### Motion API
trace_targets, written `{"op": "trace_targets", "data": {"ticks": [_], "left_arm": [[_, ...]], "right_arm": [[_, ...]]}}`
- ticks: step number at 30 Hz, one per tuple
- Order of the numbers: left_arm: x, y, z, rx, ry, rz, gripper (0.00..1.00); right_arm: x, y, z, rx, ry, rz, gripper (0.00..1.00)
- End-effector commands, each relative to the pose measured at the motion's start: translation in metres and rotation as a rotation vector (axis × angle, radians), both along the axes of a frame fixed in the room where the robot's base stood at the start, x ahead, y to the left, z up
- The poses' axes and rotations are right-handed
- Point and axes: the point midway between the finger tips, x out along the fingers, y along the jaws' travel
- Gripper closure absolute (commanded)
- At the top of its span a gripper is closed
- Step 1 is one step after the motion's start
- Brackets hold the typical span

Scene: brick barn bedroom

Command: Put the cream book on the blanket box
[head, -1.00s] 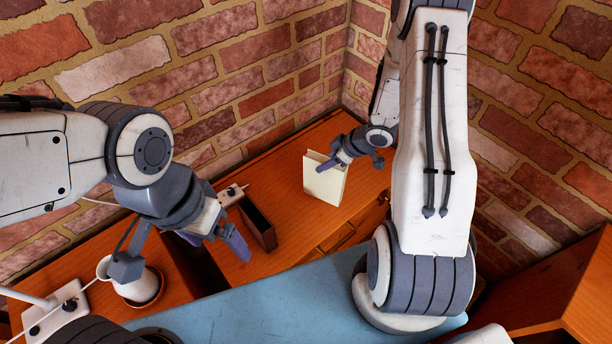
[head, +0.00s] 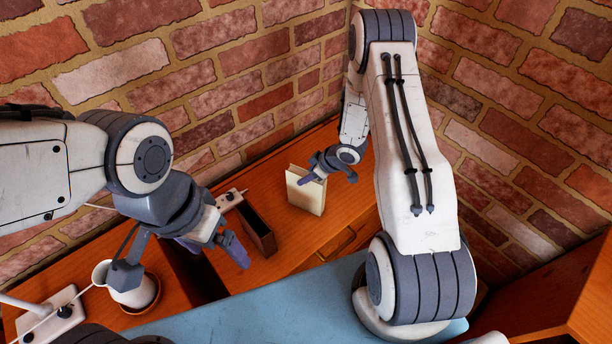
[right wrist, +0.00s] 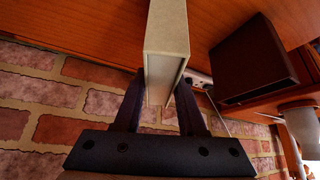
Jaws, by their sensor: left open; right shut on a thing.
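The cream book (head: 306,196) is upright over the wooden drawer top (head: 342,205); I cannot tell whether its lower edge touches the wood. My right gripper (head: 312,178) is shut on its upper edge. In the right wrist view the book (right wrist: 166,35) stands between the two fingers, with the wood beyond it. My left gripper (head: 222,246) is open and empty, in front of a narrow dark box. No blanket box is clearly identifiable; a wooden piece (head: 565,290) at the right edge is only partly in view.
The narrow dark open box (head: 258,232) stands left of the book, near a socket strip (head: 230,200). A blue surface (head: 270,310) lies in front. Brick walls close off the back corner.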

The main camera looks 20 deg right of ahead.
Motion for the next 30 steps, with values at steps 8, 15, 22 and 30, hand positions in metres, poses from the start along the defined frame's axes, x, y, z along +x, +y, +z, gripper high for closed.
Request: {"op": "trace_targets", "data": {"ticks": [8,15,22,30], "left_arm": [[0.000,0.000,-0.002,0.000,0.000,0.000,0.08],[0.000,0.000,-0.001,0.000,0.000,0.000,0.08],[0.000,0.000,0.004,0.000,0.000,0.000,0.08],[0.000,0.000,0.015,0.000,0.000,0.000,0.08]], "right_arm": [[0.000,0.000,-0.003,0.000,0.000,0.000,0.30],[0.000,0.000,-0.001,0.000,0.000,0.000,0.30],[-0.009,-0.010,0.023,-0.001,-0.002,-0.002,0.30],[-0.032,-0.031,0.073,-0.001,-0.003,-0.003,0.30]]}}
